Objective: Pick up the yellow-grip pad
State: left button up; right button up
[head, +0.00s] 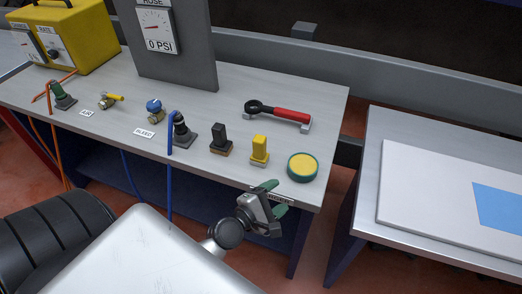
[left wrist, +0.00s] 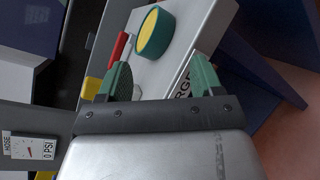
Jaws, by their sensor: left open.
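The yellow-grip pad (head: 259,149), a yellow block on a thin grey base, stands upright near the front edge of the grey bench, between a black-grip pad (head: 220,136) and a round green tin with a yellow top (head: 302,167). My left gripper (head: 275,199) is open and empty at the bench's front edge, nearer to me than the pad and the tin. In the left wrist view, the open fingers (left wrist: 163,72) point toward the bench. The green tin (left wrist: 156,33) lies beyond them, and a yellow part of the pad (left wrist: 92,86) shows beside the left finger, partly hidden. My right gripper is not in view.
A red-handled wrench (head: 280,112) lies behind the pad. A hose fitting with a blue hose (head: 183,131) stands to the left, near small valves. A grey gauge panel (head: 182,60) rises at the back. A separate table (head: 372,205) stands at right across a gap.

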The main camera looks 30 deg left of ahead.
aim_at(258, 153)
pick_arm(q)
jog(key=a+n+y, duration=0.2)
jog(key=a+n, duration=0.1)
jog(key=n, duration=0.2)
jog(key=w+a+r+n+t+y, duration=0.1)
jog(key=a+n+y, duration=0.2)
jog(key=n, duration=0.2)
jog(key=a+n+y, duration=0.2)
jog(key=a+n, duration=0.1)
jog(key=n, duration=0.1)
jog(key=shift+w+r+n+t, duration=0.3)
jog(key=shift+w+r+n, duration=0.05)
jog(key=shift+r+n, duration=0.05)
jog(key=shift+n+y, duration=0.4)
jog(key=shift+y, duration=0.1)
jog(key=p+x, duration=0.1)
jog(key=x, duration=0.3)
jog(key=shift+w+a, duration=0.25)
jog(key=shift+w, duration=0.05)
jog(key=x, duration=0.2)
jog(key=p+x, duration=0.1)
jog(key=x, duration=0.2)
jog(key=shift+w+a+r, duration=0.2)
jog(key=shift+w+r, duration=0.05)
jog(key=shift+w+f, duration=0.1)
jog(key=shift+w, duration=0.2)
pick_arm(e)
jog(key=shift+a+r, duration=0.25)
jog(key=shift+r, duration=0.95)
